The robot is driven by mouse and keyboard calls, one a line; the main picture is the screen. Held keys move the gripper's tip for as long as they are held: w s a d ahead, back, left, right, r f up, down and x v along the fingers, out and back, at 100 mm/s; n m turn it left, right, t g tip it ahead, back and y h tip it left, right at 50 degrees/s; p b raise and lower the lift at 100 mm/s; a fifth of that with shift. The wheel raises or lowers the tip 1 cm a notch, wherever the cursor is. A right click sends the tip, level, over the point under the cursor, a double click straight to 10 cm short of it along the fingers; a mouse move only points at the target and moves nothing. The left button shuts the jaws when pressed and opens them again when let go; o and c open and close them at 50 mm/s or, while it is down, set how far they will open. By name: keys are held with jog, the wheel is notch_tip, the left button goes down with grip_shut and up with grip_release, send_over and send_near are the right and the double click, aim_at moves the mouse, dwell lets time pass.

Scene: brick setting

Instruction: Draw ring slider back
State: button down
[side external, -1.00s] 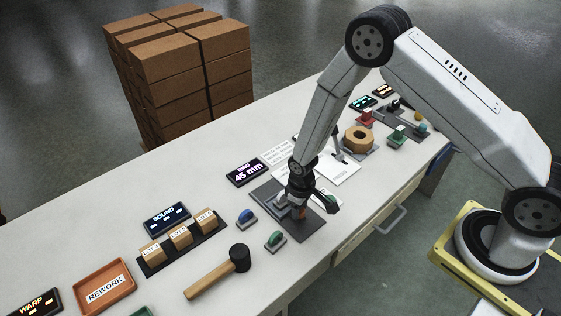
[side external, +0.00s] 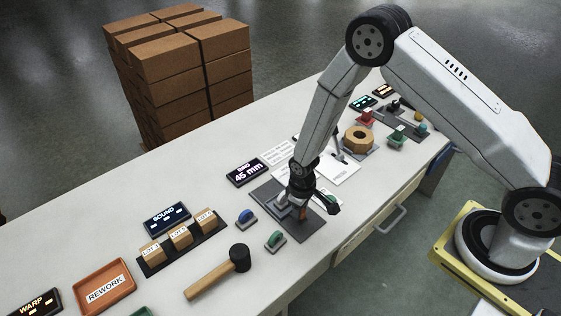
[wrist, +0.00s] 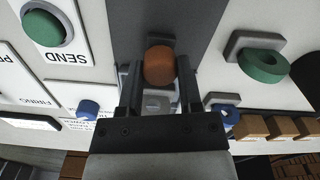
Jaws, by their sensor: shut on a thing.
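The slider's round orange-brown knob (wrist: 160,65) sits between my gripper's two fingers in the wrist view. My gripper (wrist: 159,82) is shut on this knob. In the side external view, my gripper (side external: 297,208) points down over the dark slider plate (side external: 266,198), and only a small orange part of the knob (side external: 303,213) shows beside the fingers. The dark plate also shows in the wrist view (wrist: 185,22). A dark display (side external: 246,172) behind the plate reads "45 mm"; the small word above it looks like RING.
A blue knob (side external: 246,218) and a green knob (side external: 275,240) stand left of the plate. A mallet (side external: 220,272), lot boxes (side external: 181,237) and a REWORK tray (side external: 105,287) lie farther left. White cards and a wooden octagonal piece (side external: 357,138) are to the right.

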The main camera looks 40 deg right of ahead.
jog(key=shift+s, duration=1.7)
jog(key=shift+c, duration=1.3)
grip_release()
jog(key=shift+r, duration=0.15)
jog(key=shift+w+r, duration=0.1)
jog(key=shift+r, duration=0.3)
notch_tip(320, 180, up, 7)
jog(key=shift+f, duration=0.15)
